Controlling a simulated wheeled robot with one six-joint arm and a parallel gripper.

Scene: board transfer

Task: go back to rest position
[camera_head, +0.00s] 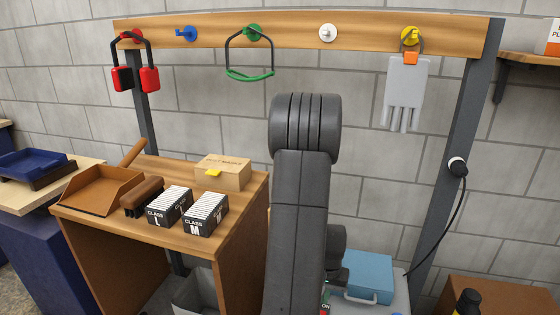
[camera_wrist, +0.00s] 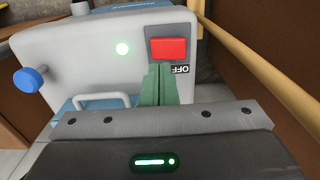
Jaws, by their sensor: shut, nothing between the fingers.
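My gripper (camera_wrist: 158,68) shows in the wrist view with its green fingers together and nothing between them. The fingertips are just below and left of a red switch (camera_wrist: 169,49) on a pale grey panel (camera_wrist: 80,50). I cannot tell whether they touch the panel. The label "OFF" shows upside down beside the fingers.
A wooden rail (camera_head: 290,35) carries red headphones (camera_head: 135,75), a green-black loop (camera_head: 249,68) and a grey glove (camera_head: 407,95). A wooden cabinet (camera_head: 235,240) stands left with a dustpan (camera_head: 100,190) and card boxes. A blue case (camera_head: 368,278) sits right of my arm.

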